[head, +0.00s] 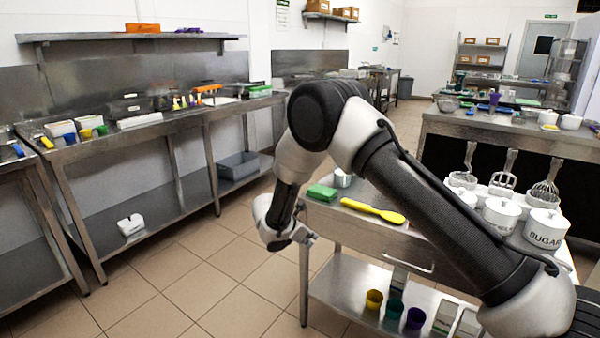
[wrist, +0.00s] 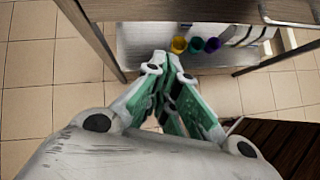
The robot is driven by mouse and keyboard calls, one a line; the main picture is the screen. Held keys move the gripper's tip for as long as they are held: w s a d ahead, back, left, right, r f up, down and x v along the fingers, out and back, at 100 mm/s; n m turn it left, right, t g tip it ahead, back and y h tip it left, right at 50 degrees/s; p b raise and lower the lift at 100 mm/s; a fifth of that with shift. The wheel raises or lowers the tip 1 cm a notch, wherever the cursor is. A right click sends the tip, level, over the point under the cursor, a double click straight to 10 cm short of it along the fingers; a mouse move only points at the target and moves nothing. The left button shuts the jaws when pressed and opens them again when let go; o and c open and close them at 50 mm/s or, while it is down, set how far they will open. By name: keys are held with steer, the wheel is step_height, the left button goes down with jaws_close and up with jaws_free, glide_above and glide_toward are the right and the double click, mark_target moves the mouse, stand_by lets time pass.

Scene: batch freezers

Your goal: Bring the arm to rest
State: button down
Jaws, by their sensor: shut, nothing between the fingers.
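My arm is folded in the head view, with its wrist hanging down beside the left end of a steel cart (head: 327,217). My gripper shows in the wrist view (wrist: 168,62), its green-sided fingers brought together at the tips with nothing between them. It points down toward the cart's lower shelf (wrist: 140,40), apart from it.
The cart top holds a green sponge (head: 321,192), a yellow spoon (head: 372,210) and white pots (head: 502,213). Yellow, green and purple cups (head: 394,308) stand on its lower shelf. A long steel bench (head: 165,128) runs along the left wall. Tiled floor (head: 200,265) between is clear.

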steer(key=s+d+r+m+y, duration=0.3)
steer(key=s+d+r+m, duration=0.9)
steer(key=s+d+r, duration=0.4)
steer(key=s+d+r+m+g+y, duration=0.1)
steer(key=s+d+r+m+y, duration=0.2)
steer(key=s+d+r+m, duration=1)
steer(key=s+d+r, duration=0.4)
steer(key=s+r, duration=0.3)
steer(key=s, duration=0.2)
steer(key=shift+s+d, duration=0.15)
steer(key=shift+s, duration=0.25)
